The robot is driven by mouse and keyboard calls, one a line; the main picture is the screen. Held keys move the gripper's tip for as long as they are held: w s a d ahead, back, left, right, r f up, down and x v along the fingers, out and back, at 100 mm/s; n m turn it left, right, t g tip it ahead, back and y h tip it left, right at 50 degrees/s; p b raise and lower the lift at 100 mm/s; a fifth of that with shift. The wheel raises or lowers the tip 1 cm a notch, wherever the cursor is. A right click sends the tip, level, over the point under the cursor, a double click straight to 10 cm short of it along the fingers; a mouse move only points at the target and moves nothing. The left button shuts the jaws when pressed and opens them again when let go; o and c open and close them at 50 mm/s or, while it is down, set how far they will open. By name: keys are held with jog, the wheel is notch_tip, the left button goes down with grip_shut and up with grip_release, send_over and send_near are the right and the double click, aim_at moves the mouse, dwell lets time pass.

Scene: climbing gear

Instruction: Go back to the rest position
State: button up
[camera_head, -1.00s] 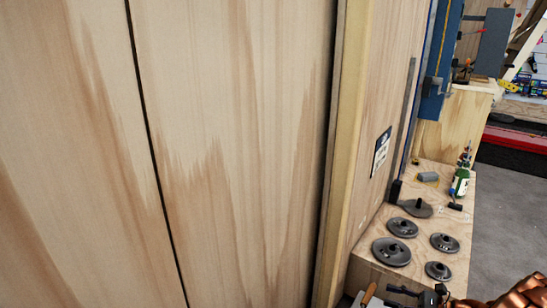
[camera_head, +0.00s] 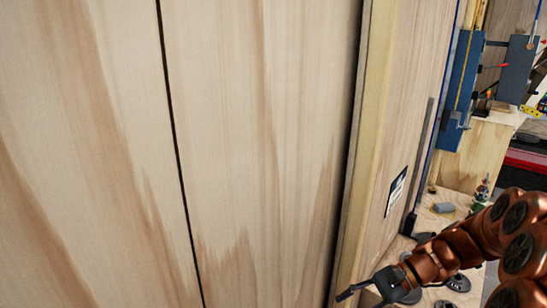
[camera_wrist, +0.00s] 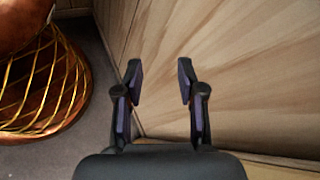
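My copper-coloured arm (camera_head: 450,250) reaches in from the right edge in the head view. My gripper (camera_head: 348,294) is at its end, low in front of the wooden panelling. In the wrist view my gripper (camera_wrist: 160,80) has its two dark fingers spread apart. Nothing is between the fingers. Behind them are a wood-grain panel and some grey floor.
A large wooden panel wall (camera_head: 270,150) fills the left and middle of the head view. A low wooden bench (camera_head: 462,200) with dark discs (camera_head: 459,283) is partly hidden behind my arm. A blue upright (camera_head: 460,90) stands beyond. Grey floor (camera_wrist: 55,155) shows in the wrist view.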

jog(key=s+a+r+n+g+h+p, duration=0.2)
jog(key=s+a+r+n+h+p, duration=0.25)
jog(key=s+r+p, duration=0.6)
jog(key=s+d+r+n+t+h+p, duration=0.1)
jog(key=s+d+r+n+h+p, duration=0.1)
jog(key=s+r, duration=0.5)
jog(key=s+d+r+n+t+h+p, duration=0.1)
jog(key=s+d+r+n+h+p, duration=0.2)
jog(key=s+r+n+h+p, duration=0.1)
notch_tip(320, 180, up, 4)
jog(key=s+h+p, duration=0.1)
jog(key=s+p, duration=0.1)
jog(key=p, duration=0.1)
jog(key=shift+s+h, duration=0.35)
jog(key=shift+s, duration=0.05)
jog(key=shift+d+f, duration=0.15)
jog(key=shift+d, duration=0.05)
